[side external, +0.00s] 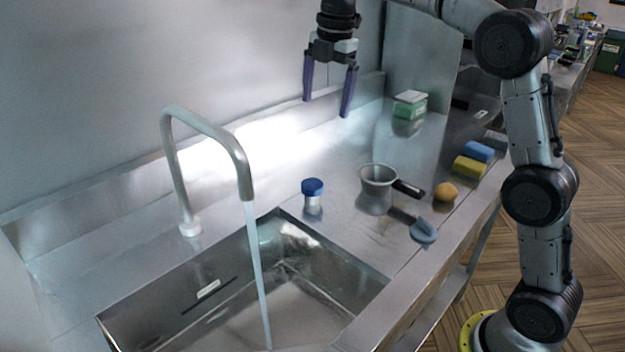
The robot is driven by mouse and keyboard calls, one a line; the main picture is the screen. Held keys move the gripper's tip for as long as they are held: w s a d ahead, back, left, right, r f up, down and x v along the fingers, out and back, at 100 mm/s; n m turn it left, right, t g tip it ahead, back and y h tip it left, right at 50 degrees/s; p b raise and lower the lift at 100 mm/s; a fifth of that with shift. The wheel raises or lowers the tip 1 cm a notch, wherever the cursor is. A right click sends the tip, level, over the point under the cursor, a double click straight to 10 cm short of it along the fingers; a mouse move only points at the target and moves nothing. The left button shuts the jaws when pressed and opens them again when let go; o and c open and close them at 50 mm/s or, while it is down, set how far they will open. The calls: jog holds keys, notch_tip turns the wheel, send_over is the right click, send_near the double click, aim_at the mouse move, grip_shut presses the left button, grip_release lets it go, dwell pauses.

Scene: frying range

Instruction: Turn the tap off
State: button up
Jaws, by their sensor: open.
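The tap (208,126) is a pale curved spout that rises from the counter behind the sink. A stream of water (257,275) runs from its mouth down into the steel sink (365,300). A short upright piece with a blue round top (312,186) stands on the counter at the sink's back right corner; I cannot tell whether it is the tap's knob. My gripper (326,107) is open and empty, pointing down. It hangs in the air above the back of the counter, to the right of the spout and apart from everything.
Right of the blue-topped piece stand a metal pot (378,190) with a black handle, a blue object (423,231), an orange round object (446,191), yellow (469,167) and blue (479,151) sponges, and a green-and-white box (410,103). A wall stands behind the counter.

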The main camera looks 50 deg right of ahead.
jog(key=g, duration=0.1)
send_over(313, 183)
notch_tip(313, 183, down, 9)
jog(key=shift+g, duration=0.3)
notch_tip(313, 183, down, 14)
jog(key=shift+a+f, duration=0.1)
jog(key=shift+f, duration=0.05)
jog(key=c, duration=1.4)
jog(key=shift+m, duration=0.5)
jog(key=m, duration=0.3)
jog(key=shift+m, duration=2.3)
